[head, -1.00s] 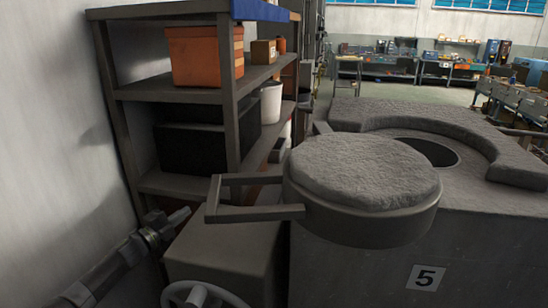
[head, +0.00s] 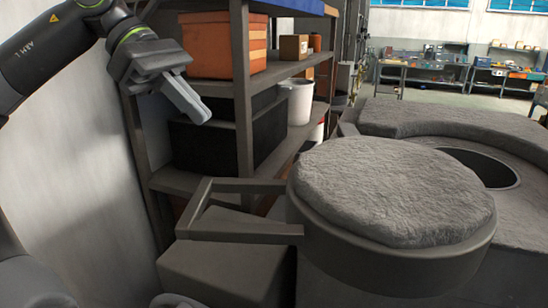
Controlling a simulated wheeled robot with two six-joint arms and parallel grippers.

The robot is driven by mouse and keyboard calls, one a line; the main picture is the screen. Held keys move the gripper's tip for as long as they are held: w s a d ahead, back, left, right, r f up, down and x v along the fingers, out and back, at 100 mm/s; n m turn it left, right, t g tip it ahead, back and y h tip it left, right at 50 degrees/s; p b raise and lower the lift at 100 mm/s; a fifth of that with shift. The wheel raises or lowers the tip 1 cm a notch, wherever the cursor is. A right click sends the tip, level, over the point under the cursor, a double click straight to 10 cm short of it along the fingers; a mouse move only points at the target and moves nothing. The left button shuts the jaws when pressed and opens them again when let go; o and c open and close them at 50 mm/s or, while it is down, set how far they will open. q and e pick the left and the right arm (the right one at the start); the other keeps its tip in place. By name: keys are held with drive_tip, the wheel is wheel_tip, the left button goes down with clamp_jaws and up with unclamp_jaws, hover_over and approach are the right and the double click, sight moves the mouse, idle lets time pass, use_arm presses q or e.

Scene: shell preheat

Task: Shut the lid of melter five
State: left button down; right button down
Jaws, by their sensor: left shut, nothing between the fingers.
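The lid (head: 395,190) of the melter is a thick round disc with a rough grey top. It is swung aside to the left of the dark round opening (head: 483,166) in the melter's top (head: 440,120), so the opening is uncovered. A square bar handle (head: 240,234) sticks out from the lid to the left. My left gripper (head: 201,114) is shut and empty, raised above and to the left of the handle, in front of the shelf and apart from the lid. My right gripper is not in view. The number plate is out of view now.
A metal shelf (head: 243,85) stands behind the handle, with an orange bin (head: 224,45), a black box (head: 262,130) and a white bucket (head: 298,101). A white wall (head: 75,150) closes off the left. A grey box-shaped housing (head: 225,275) sits below the handle. Workbenches (head: 455,66) stand far back.

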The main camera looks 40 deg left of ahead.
sight(266, 184)
use_arm(q)
drive_tip(key=p+x, duration=0.1)
drive_tip(key=x, duration=0.4)
drive_tip(key=shift+s, duration=0.1)
drive_tip(key=p+x, duration=0.3)
drive_tip(key=x, duration=0.1)
drive_tip(key=shift+d+p, duration=0.25)
drive_tip(key=shift+p, duration=0.1)
drive_tip(key=p, duration=0.1)
drive_tip(key=d+p, duration=0.1)
drive_tip(key=shift+w+d+p, duration=0.3)
drive_tip(key=shift+w, duration=0.05)
drive_tip(key=shift+w+d+f+p, duration=0.2)
drive_tip(key=shift+w+d+p, duration=0.05)
drive_tip(key=shift+d+p, duration=0.5)
drive_tip(key=shift+w+d, duration=0.1)
drive_tip(key=shift+d, duration=0.15)
drive_tip(key=shift+f, duration=0.1)
